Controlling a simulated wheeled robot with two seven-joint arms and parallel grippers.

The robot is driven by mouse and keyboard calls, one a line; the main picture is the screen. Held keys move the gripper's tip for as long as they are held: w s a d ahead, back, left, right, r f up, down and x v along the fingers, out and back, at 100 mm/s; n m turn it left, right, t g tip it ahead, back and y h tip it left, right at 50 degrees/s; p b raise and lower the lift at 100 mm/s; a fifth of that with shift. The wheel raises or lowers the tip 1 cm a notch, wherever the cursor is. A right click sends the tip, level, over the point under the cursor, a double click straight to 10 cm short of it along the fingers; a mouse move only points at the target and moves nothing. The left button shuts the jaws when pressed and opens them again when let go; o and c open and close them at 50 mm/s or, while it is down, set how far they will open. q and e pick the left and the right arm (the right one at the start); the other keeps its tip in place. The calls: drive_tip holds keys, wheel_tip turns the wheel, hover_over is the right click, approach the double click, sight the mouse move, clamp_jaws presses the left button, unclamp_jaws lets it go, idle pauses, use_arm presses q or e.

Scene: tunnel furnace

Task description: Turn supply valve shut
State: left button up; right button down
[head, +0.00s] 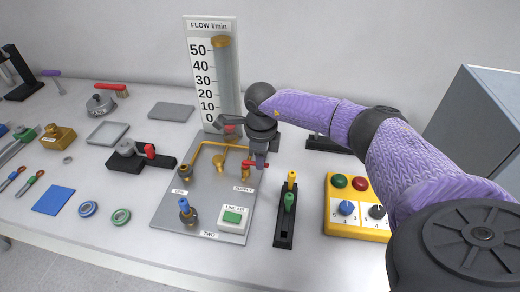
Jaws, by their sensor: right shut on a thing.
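The supply valve (247,168) is a brass valve with a red handle, above the SUPPLY label on the grey panel (215,210). My right gripper (260,162) points down over it and is shut on the red handle; the fingers hide part of the valve. The flow gauge (203,75) stands behind the panel, with its brass float (221,41) at the top, near or above the 50 mark. My left gripper is not in view.
The panel also bears a blue-topped valve (187,211) and a green LINE AIR button (233,217). A black rack with yellow and green handles (285,225) and a yellow control box (352,220) stand to the right. Loose tools and fittings lie on the left.

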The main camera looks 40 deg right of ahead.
idle(0.5)
drive_tip(key=c, duration=0.6)
unclamp_jaws()
drive_tip(key=shift+c, duration=0.2)
wheel_tip(320, 180, up, 10)
drive_tip(key=p, duration=0.2)
